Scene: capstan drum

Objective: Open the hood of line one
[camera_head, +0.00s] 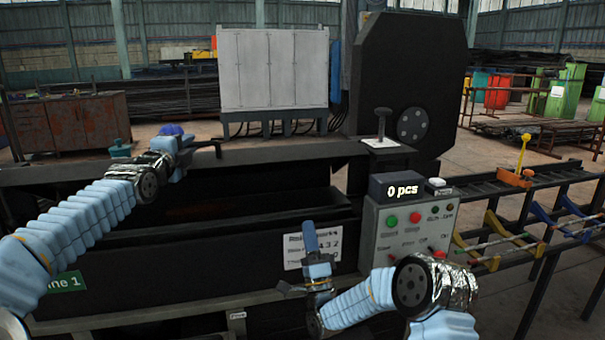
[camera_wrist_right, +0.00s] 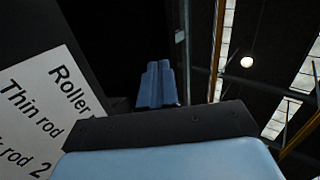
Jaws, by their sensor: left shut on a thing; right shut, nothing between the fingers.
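Line one is the long black machine with the green sign (camera_head: 65,283) ending in "ne 1" on its front. A long dark strip that looks like its hood (camera_head: 290,153) runs along the top, with a dark gap between it and the front panel (camera_head: 180,262). My left gripper (camera_head: 207,147) is at this strip, shut on what looks like a dark handle; its fingers are hard to make out. My right gripper (camera_head: 310,236) points up in front of the white label, shut and empty. Its closed blue fingers show in the right wrist view (camera_wrist_right: 156,84).
A control box (camera_head: 405,225) with buttons and a "0 pcs" display (camera_head: 402,189) stands right of my right gripper. A white label (camera_head: 300,252) is on the front panel. A tall black housing (camera_head: 400,80) rises behind; a rack (camera_head: 540,200) extends right.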

